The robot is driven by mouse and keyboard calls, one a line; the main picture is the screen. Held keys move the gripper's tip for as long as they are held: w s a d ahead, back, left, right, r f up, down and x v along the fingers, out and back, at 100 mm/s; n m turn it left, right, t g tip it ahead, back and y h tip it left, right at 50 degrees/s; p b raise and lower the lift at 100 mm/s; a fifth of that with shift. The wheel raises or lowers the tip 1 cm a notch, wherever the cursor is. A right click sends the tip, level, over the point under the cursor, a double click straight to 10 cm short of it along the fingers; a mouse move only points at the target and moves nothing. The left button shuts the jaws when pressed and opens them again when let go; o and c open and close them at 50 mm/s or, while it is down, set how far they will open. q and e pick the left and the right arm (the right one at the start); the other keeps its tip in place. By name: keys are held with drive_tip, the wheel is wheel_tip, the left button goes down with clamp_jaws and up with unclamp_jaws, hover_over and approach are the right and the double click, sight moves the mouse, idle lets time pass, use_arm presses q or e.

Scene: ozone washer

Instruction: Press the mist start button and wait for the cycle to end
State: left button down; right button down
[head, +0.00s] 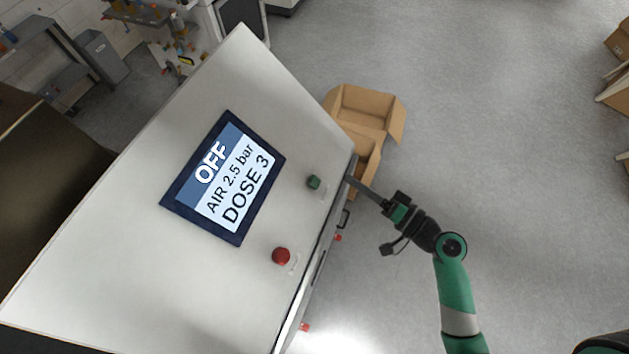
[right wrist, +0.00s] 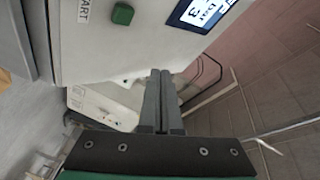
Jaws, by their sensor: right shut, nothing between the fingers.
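The washer's white panel (head: 130,215) carries a screen (head: 224,178) that reads OFF, AIR 2.5 bar, DOSE 3. A green button (head: 314,182) sits to the right of the screen, near the panel's edge. In the right wrist view the green button (right wrist: 122,13) is at the top, beside a label ending in "ART". A red button (head: 281,256) sits lower on the panel. My right gripper (head: 350,180) is shut and empty, with its tips by the panel's right edge, apart from the green button. It also shows in the right wrist view (right wrist: 160,75). My left gripper is not in view.
Open cardboard boxes (head: 365,115) stand on the floor behind the panel's right edge. A black handle (head: 344,218) is on the washer's side below my right gripper. The grey floor (head: 500,130) to the right is mostly clear.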

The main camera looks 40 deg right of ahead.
sight(313, 178)
drive_tip(key=shift+w+a+f+b, duration=0.45)
drive_tip(key=shift+w+f+b, duration=0.3)
drive_tip(key=shift+w+f, duration=0.25)
drive_tip(key=shift+w+a+f+b, duration=0.5)
drive_tip(key=shift+w+f+b, duration=0.25)
drive_tip(key=shift+w+f, duration=0.25)
drive_tip(key=shift+w+a+f+b, duration=0.45)
drive_tip(key=shift+w+f+b, duration=0.35)
drive_tip(key=shift+f, duration=0.25)
drive_tip(key=shift+f, duration=0.1)
drive_tip(key=shift+w+a+f, duration=0.15)
drive_tip(key=shift+w+f, duration=0.05)
drive_tip(key=shift+w, duration=0.1)
drive_tip(key=shift+w+a+f+b, duration=0.15)
drive_tip(key=shift+w+f+b, duration=0.2)
drive_tip(key=shift+b, duration=0.3)
idle(0.5)
drive_tip(key=shift+s, duration=0.1)
drive_tip(key=shift+s+d+r+p, duration=0.3)
drive_tip(key=shift+s+r+p, duration=0.15)
drive_tip(key=shift+s+r, duration=0.15)
